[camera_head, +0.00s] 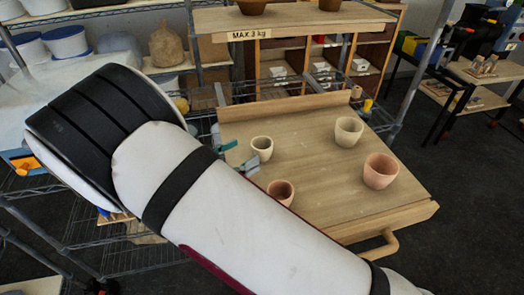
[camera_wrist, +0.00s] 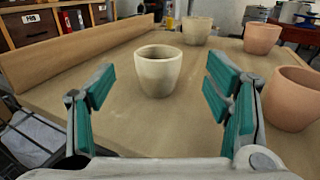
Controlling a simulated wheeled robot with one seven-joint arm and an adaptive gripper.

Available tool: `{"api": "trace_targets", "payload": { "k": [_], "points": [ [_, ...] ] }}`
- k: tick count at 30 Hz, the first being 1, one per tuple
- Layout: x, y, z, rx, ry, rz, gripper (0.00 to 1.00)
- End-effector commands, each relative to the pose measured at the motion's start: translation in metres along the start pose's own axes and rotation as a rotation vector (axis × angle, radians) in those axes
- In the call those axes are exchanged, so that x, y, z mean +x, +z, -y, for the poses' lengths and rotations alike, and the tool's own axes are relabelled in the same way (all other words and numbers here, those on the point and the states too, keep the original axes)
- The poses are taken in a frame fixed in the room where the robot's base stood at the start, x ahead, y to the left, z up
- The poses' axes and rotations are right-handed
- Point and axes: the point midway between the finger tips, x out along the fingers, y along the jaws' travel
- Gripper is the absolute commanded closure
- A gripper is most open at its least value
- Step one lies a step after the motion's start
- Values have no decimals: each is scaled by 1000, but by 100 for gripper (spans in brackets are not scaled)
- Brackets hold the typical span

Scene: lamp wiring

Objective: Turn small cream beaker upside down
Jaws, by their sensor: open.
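The small cream beaker (camera_head: 262,149) stands upright, mouth up, on the wooden board toward its left side. In the wrist view the small cream beaker (camera_wrist: 158,74) is straight ahead, centred between my fingers and a little beyond their tips. My gripper (camera_head: 240,156) is open and empty, low over the board just left of the beaker. In the wrist view my gripper (camera_wrist: 160,92) shows its teal finger pads wide apart, with clear space on both sides of the beaker. No contact shows.
A larger cream beaker (camera_head: 348,132) stands behind to the right. A large terracotta beaker (camera_head: 380,172) stands at the right, and a small terracotta beaker (camera_head: 281,192) near the front, close to my arm. The wooden board (camera_head: 325,190) has a raised back edge; its middle is clear.

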Motion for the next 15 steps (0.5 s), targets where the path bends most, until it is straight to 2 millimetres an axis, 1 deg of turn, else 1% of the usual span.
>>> {"api": "trace_targets", "payload": {
  "k": [10,12,15],
  "points": [
    [44,1,-2,-1,-3,0,28],
    [49,1,-2,-1,-2,1,28],
    [50,0,-2,0,0,0,28]
  ]
}}
